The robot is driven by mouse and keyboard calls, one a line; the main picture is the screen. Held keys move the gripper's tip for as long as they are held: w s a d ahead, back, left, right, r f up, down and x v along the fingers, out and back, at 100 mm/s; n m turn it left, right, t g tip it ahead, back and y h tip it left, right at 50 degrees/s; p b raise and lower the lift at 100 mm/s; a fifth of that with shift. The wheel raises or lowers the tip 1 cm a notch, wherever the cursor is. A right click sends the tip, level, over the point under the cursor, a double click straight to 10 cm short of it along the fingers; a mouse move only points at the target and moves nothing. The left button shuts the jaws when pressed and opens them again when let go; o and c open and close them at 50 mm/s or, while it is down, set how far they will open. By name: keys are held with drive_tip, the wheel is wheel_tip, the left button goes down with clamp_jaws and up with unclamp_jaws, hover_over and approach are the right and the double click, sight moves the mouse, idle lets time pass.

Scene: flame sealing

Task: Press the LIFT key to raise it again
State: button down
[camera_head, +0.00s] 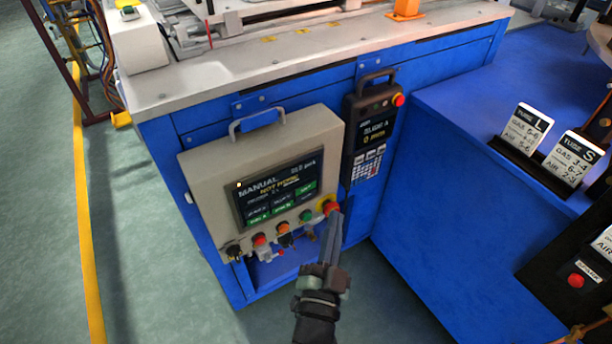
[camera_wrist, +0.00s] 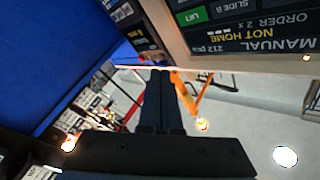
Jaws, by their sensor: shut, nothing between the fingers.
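The control panel (camera_head: 215,165) is a beige box with a dark screen (camera_head: 262,195) that reads MANUAL and NOT HOME. The LIFT key (camera_head: 306,187) is a green field at the screen's right side. It also shows, upside down, at the top of the wrist view (camera_wrist: 194,15). My gripper (camera_head: 335,214) is shut and empty, its fingertips at the panel's lower right corner, below and right of the LIFT key. In the wrist view the fingertips (camera_wrist: 160,72) are apart from the key. The fingers overlap the red stop button; I cannot tell whether they touch it.
The red stop button (camera_head: 328,206) has a yellow ring. Several knobs and buttons line the panel's bottom edge, including a green button (camera_head: 306,216). A dark handheld pendant (camera_head: 371,125) hangs to the right. Open floor lies at the left.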

sight(315, 184)
drive_tip(key=shift+s+d+f, duration=0.25)
drive_tip(key=shift+s+f, duration=0.1)
drive_tip(key=shift+f, duration=0.25)
drive_tip(key=shift+s+d+f, duration=0.2)
drive_tip(key=shift+s+f, duration=0.15)
drive_tip(key=shift+f, duration=0.2)
drive_tip(key=shift+w, duration=0.1)
drive_tip(key=w+a, duration=0.5)
drive_tip(key=w, duration=0.2)
drive_tip(key=shift+a+p, duration=0.15)
drive_tip(key=shift+p, duration=0.25)
drive_tip(key=shift+r, duration=0.1)
idle(1.0)
drive_tip(key=shift+w+a, duration=0.25)
drive_tip(key=shift+w, duration=0.1)
